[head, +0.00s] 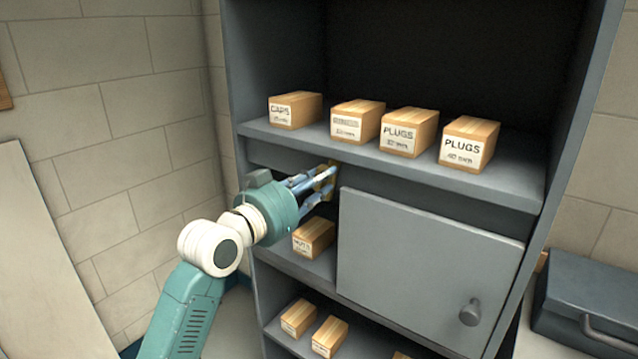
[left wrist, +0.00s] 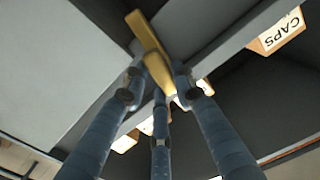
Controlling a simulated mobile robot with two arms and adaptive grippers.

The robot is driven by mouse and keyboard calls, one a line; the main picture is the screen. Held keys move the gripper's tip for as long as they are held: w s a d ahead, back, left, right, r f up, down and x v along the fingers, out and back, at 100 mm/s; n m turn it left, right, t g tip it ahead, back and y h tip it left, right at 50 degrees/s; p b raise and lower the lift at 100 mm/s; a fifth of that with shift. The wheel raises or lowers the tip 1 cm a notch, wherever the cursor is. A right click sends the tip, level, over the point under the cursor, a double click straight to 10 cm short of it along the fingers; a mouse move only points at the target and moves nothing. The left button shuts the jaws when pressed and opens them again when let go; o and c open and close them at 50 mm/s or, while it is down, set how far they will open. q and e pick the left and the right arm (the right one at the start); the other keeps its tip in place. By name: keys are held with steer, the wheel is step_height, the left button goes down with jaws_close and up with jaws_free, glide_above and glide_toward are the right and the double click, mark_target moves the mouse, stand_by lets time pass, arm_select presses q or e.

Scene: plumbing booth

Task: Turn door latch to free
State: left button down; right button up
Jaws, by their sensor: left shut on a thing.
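The brass door latch (head: 331,171) sits on the grey rail under the upper shelf, at the top left corner of the grey door (head: 425,262). In the left wrist view the latch (left wrist: 147,33) is a slanted brass bar with a thicker part between my fingertips. My left gripper (head: 322,187) is shut on the latch; its blue fingers close around it, also in the left wrist view (left wrist: 162,84). The fingers hide part of the latch. The door has a round knob (head: 470,312) at its lower right. My right gripper is not in view.
Several labelled boxes, such as the CAPS box (head: 295,110), stand on the upper shelf (head: 390,165) just above my gripper. Another box (head: 314,238) sits below it, left of the door. A dark toolbox (head: 590,300) is at the right.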

arm_select(q)
steer(key=m+p, duration=0.1)
steer(key=m, duration=0.4)
steer(key=m+p, duration=0.1)
steer(key=m, duration=0.4)
steer(key=f+m+p, duration=0.1)
steer(key=m, duration=0.4)
steer(key=shift+a, duration=0.1)
steer(key=shift+m, duration=0.3)
steer(key=shift+f, duration=0.1)
steer(key=c, duration=1.4)
jaws_free()
steer(key=shift+w, duration=0.1)
steer(key=v, duration=1.2)
